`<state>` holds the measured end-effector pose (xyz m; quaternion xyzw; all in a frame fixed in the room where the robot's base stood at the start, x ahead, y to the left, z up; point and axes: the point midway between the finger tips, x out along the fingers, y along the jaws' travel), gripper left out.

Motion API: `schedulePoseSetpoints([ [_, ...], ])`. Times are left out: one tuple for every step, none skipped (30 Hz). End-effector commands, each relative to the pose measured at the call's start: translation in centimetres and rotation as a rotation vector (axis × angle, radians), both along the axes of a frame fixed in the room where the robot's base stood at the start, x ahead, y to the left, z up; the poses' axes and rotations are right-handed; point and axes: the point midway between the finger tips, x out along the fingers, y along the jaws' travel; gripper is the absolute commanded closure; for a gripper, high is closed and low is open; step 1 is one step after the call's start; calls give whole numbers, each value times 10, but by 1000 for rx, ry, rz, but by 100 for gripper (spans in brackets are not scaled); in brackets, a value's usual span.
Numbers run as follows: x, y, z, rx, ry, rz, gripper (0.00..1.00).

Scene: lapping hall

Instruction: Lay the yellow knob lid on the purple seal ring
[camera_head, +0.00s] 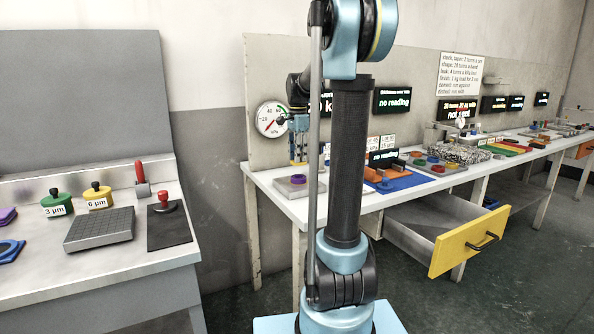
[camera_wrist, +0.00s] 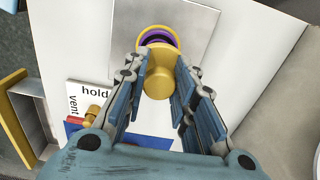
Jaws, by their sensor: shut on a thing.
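The yellow knob lid (camera_wrist: 160,78) is between the fingers of my gripper (camera_wrist: 158,74) in the wrist view. My gripper is shut on it. The purple seal ring (camera_wrist: 171,36) shows just beyond the lid, on a grey plate (camera_wrist: 195,20); the lid hides part of the ring. In the head view, my gripper (camera_head: 298,158) points down over the grey plate (camera_head: 312,188), where the purple ring (camera_head: 298,179) sits. The lid looks above the ring; whether they touch I cannot tell.
A round gauge (camera_head: 271,119) stands behind my gripper. A blue mat (camera_head: 400,183) with parts lies to the right on the bench. An open drawer with a yellow front (camera_head: 465,246) juts out below. A separate bench (camera_head: 110,258) stands at left.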

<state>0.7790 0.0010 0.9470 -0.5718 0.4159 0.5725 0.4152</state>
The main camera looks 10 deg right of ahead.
Motion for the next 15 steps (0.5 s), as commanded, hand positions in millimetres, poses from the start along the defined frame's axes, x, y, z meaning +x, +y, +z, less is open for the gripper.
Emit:
schedulePoseSetpoints([
  [0,-1,-5,0,0,-1,100],
  [0,-1,-7,0,0,-2,100],
  [0,-2,-9,0,0,-3,100],
  [0,-2,-11,0,0,-3,100],
  [0,-2,-12,0,0,-3,100],
  [0,-3,-14,0,0,-4,100],
  [0,-3,-17,0,0,-4,100],
  [0,-3,-19,0,0,-4,100],
  [1,-3,-24,0,0,-4,100],
  [0,-3,-28,0,0,-4,100],
  [0,-3,-32,0,0,-4,100],
  [0,-3,-38,0,0,-4,100],
  [0,-3,-42,0,0,-4,100],
  [0,-3,-46,0,0,-4,100],
  [0,-3,-49,0,0,-4,100],
])
